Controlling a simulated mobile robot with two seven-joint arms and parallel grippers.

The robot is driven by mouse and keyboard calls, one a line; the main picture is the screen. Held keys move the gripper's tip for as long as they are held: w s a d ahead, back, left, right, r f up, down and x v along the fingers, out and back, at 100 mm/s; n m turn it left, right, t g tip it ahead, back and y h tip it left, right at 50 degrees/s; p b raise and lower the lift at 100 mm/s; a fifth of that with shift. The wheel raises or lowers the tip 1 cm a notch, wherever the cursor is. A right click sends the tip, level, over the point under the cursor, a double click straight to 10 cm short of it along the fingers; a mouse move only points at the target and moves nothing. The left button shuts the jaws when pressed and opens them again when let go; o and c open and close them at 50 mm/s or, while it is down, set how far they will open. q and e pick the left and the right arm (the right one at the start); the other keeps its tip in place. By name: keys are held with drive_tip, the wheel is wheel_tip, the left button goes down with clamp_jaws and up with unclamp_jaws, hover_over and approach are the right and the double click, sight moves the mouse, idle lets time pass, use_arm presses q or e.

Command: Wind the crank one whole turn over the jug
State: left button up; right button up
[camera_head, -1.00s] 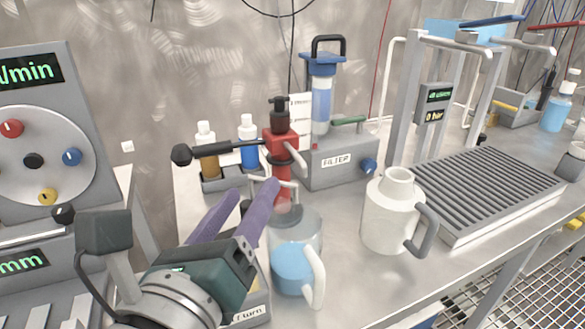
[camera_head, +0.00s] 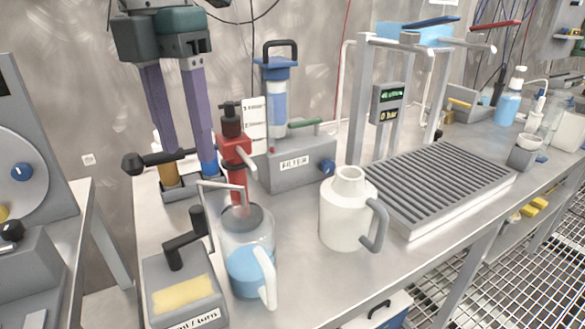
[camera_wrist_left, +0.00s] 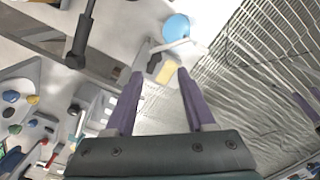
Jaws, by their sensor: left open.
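The crank is a dark handle (camera_head: 187,237) on a grey box (camera_head: 160,277) with a yellow panel; the box also shows in the left wrist view (camera_wrist_left: 167,71). Right of it stands the clear jug (camera_head: 249,262) with blue liquid, upright under the spout of a red-bodied pump (camera_head: 235,165). My left gripper (camera_head: 190,172) hangs from above, behind the crank and left of the pump, open and empty. Its fingers overlap two small bottles in the picture. A purple strip at the right edge of the left wrist view looks like part of my right gripper (camera_wrist_left: 303,106); its jaws cannot be judged.
A dark-knobbed lever (camera_head: 150,162) juts left from the pump area. A white jug (camera_head: 344,215), a filter unit (camera_head: 300,163) and a ribbed grey rack (camera_head: 440,185) stand to the right. The bench front between the clear jug and white jug is bare.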

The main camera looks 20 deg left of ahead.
sight(197, 208)
use_arm(q)
drive_tip(key=f, duration=0.9)
drive_tip(key=shift+s+a+f, duration=0.1)
drive_tip(key=shift+a+f, duration=0.15)
drive_tip(key=shift+f, duration=0.1)
drive_tip(key=shift+c, duration=0.2)
clamp_jaws()
